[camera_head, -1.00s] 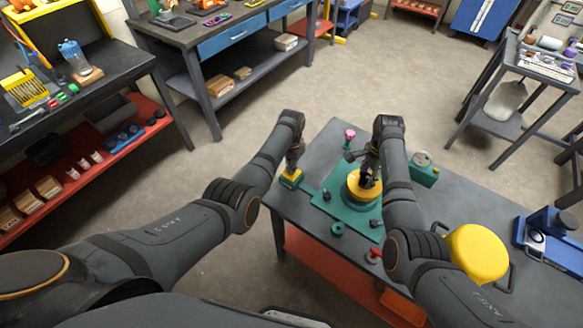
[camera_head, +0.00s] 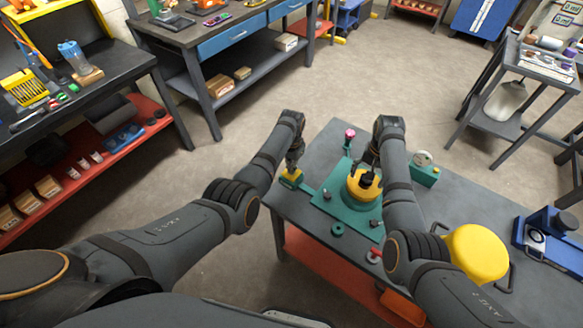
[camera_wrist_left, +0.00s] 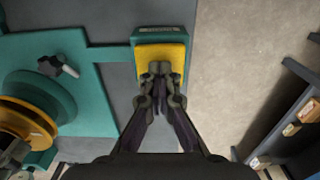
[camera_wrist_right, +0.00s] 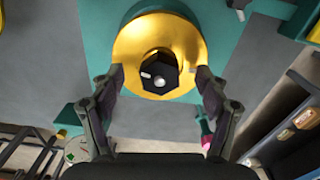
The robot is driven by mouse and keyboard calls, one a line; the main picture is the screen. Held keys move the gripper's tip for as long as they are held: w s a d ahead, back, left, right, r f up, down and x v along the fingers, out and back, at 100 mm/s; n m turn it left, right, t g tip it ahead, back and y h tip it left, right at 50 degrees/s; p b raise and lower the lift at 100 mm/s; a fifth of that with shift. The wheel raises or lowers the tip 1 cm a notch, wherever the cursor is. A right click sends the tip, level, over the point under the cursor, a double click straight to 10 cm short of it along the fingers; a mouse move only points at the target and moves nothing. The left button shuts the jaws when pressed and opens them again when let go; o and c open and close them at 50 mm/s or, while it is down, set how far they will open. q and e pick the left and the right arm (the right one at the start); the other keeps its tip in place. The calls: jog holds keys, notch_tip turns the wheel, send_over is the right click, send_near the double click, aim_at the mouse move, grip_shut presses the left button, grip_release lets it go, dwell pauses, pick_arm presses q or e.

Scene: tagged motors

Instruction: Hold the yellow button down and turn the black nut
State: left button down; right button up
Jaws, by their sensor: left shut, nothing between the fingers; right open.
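The yellow button (camera_wrist_left: 176,54) sits on a small green box at the table's corner. My left gripper (camera_wrist_left: 160,78) is shut and empty, its tips over the button and seemingly touching it; I cannot tell how far it is pressed. The button shows partly in the head view (camera_head: 290,179), under the left gripper (camera_head: 293,168). The black nut (camera_wrist_right: 158,72) stands on the centre of a round yellow disc (camera_wrist_right: 135,45) on a green plate. My right gripper (camera_wrist_right: 159,80) is open, one finger on each side of the nut, with gaps to both. The head view shows the nut (camera_head: 367,180) too.
The grey table (camera_head: 450,200) also carries a pink-topped post (camera_head: 349,134), a green gauge box (camera_head: 424,174), a green ring (camera_head: 337,229) and a large yellow cap (camera_head: 477,251). A blue fixture (camera_head: 547,236) stands at the right. Floor lies left of the table.

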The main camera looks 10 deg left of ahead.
pick_arm(q)
jog(key=shift+s+f, duration=0.1)
pick_arm(e)
jog(key=n, duration=0.4)
jog(key=shift+n, duration=0.3)
jog(key=shift+f, duration=0.15)
jog(key=c, duration=1.2)
jog(key=m, duration=0.5)
jog(key=o, duration=1.2)
jog(key=shift+m, duration=0.4)
